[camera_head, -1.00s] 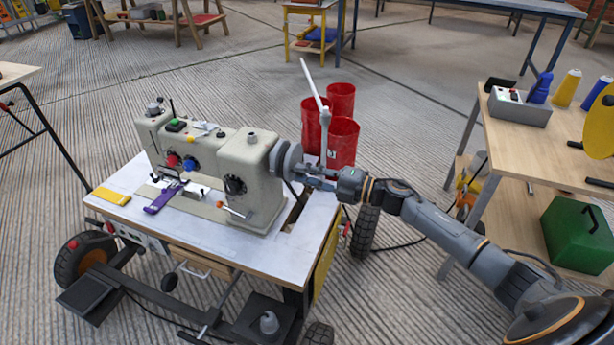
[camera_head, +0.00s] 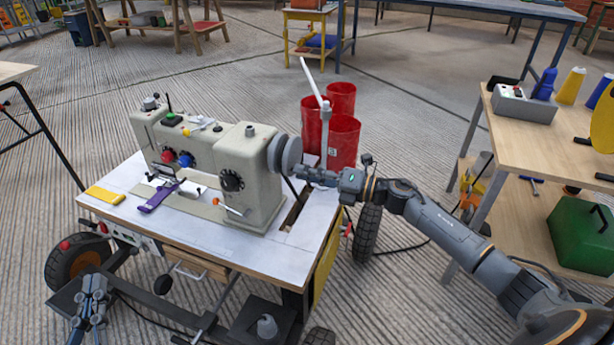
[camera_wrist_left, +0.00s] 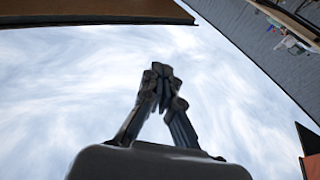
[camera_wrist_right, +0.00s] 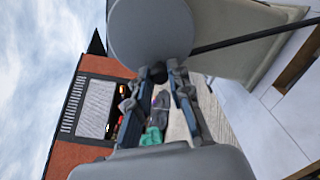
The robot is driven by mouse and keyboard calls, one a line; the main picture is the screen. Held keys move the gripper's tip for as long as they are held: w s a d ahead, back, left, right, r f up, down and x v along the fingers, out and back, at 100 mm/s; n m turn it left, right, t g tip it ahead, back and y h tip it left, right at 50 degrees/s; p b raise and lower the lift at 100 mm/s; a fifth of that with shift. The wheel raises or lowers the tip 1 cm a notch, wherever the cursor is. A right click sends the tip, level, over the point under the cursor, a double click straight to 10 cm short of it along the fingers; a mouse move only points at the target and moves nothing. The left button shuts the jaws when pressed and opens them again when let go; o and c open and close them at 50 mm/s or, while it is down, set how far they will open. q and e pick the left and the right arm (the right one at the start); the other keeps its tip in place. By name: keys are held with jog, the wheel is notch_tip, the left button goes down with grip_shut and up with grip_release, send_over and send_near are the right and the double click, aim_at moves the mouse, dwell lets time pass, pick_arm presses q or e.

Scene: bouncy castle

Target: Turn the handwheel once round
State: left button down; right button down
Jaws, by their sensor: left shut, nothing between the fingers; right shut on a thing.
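A beige sewing machine (camera_head: 205,165) stands on a wheeled table. Its grey handwheel (camera_head: 286,153) is on the right end and also fills the top of the right wrist view (camera_wrist_right: 150,28). My right gripper (camera_head: 307,175) is at the lower right edge of the handwheel, shut on its rim. In the right wrist view its fingers (camera_wrist_right: 165,75) meet the disc's near edge; the exact contact is partly hidden. My left gripper (camera_head: 92,287) is at the lower left, in front of the table and away from the machine. It is shut and empty, fingertips together in the left wrist view (camera_wrist_left: 161,72).
A white thread stand (camera_head: 325,112) rises behind the handwheel, near several red cylinders (camera_head: 345,140). A purple strip (camera_head: 158,196) and a yellow piece (camera_head: 104,195) lie on the table (camera_head: 190,225). A wooden workbench (camera_head: 545,135) stands at the right.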

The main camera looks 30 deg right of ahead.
jog(key=shift+f, duration=0.15)
dwell(0.4)
jog(key=c, duration=1.2)
grip_release()
jog(key=v, duration=1.2)
